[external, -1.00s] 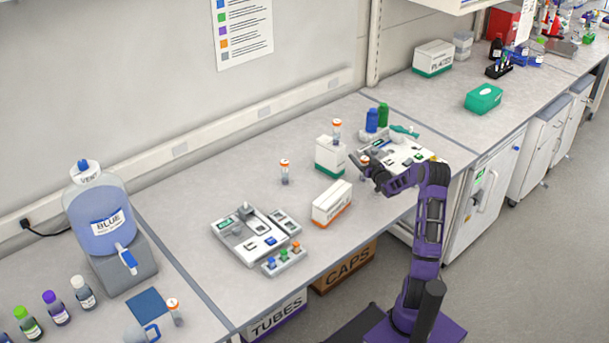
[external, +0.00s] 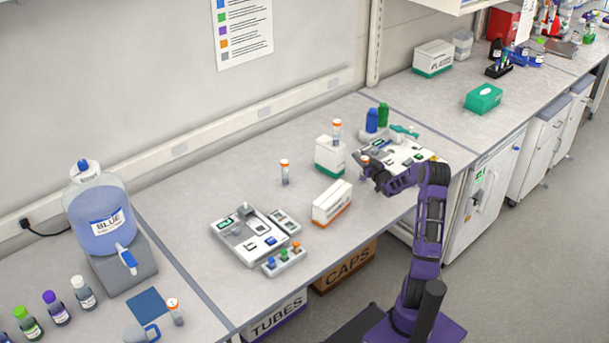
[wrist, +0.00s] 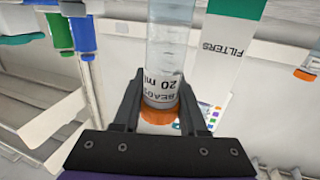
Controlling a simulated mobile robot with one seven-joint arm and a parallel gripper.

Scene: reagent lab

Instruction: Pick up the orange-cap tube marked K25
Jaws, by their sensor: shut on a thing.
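My gripper (wrist: 157,105) is shut on a clear tube (wrist: 168,50) with an orange cap (wrist: 160,114). The fingers are on either side of the tube's white label, close to the cap. The label shows "20 ml"; I cannot read K25 on it. In the external view my gripper (external: 368,170) is at the right-hand white equipment tray (external: 410,152), with the orange cap (external: 364,160) just showing beside it. Whether the tube touches the bench is hidden. Other orange-cap tubes stand on the white-green box (external: 336,130), on the bench (external: 284,172) and at the front left (external: 175,310); their marks are unreadable.
A white-green box (external: 330,155) and a white-orange box (external: 332,203) stand left of my gripper. Blue (external: 371,120) and green (external: 383,115) bottles stand behind it. Another equipment tray (external: 250,236) is further left. The bench between that tray and the wall is mostly clear.

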